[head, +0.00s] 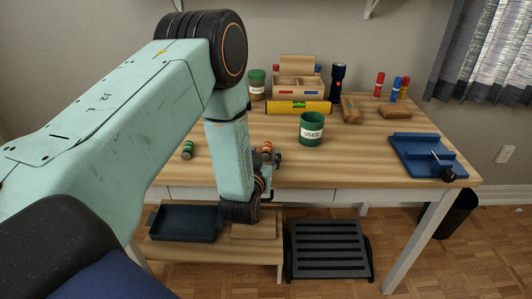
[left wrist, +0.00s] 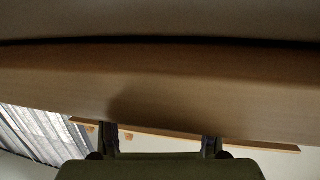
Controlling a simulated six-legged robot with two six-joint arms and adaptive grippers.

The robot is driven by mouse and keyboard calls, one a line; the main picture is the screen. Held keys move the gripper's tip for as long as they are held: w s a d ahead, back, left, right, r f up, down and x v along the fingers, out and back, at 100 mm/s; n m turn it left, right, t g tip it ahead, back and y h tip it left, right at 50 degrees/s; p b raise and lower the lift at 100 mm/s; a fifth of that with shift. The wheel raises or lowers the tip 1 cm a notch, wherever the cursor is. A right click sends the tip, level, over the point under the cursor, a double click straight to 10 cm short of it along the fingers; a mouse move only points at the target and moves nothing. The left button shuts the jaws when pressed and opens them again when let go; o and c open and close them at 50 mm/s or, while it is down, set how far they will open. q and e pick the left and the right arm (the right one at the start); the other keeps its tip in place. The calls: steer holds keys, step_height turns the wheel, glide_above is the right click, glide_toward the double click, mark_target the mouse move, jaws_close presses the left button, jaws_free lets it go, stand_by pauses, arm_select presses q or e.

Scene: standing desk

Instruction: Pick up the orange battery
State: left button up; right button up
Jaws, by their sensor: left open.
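The orange battery (head: 267,148) stands near the desk's front edge in the head view, partly hidden by my left arm and gripper. My left gripper (head: 273,165) is at the front edge, just beside and in front of the battery; I cannot tell whether they touch. In the left wrist view, the left gripper (left wrist: 160,138) shows two dark fingers spread apart with nothing visible between them. A broad brown surface, apparently the desk's edge, fills much of that view, and the battery does not show there. My right gripper is not in view.
A green battery (head: 187,150) stands at the left of the wooden desk (head: 360,160). A green cup marked USED (head: 312,128) stands mid-desk. A yellow level (head: 298,107), a wooden organizer (head: 285,88) and a flashlight (head: 338,85) are behind.

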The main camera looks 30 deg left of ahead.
arm_select(q)
steer(key=shift+w, duration=0.45)
steer(key=shift+a, duration=0.1)
steer(key=shift+s, duration=0.1)
steer(key=shift+c, duration=0.8)
jaws_close()
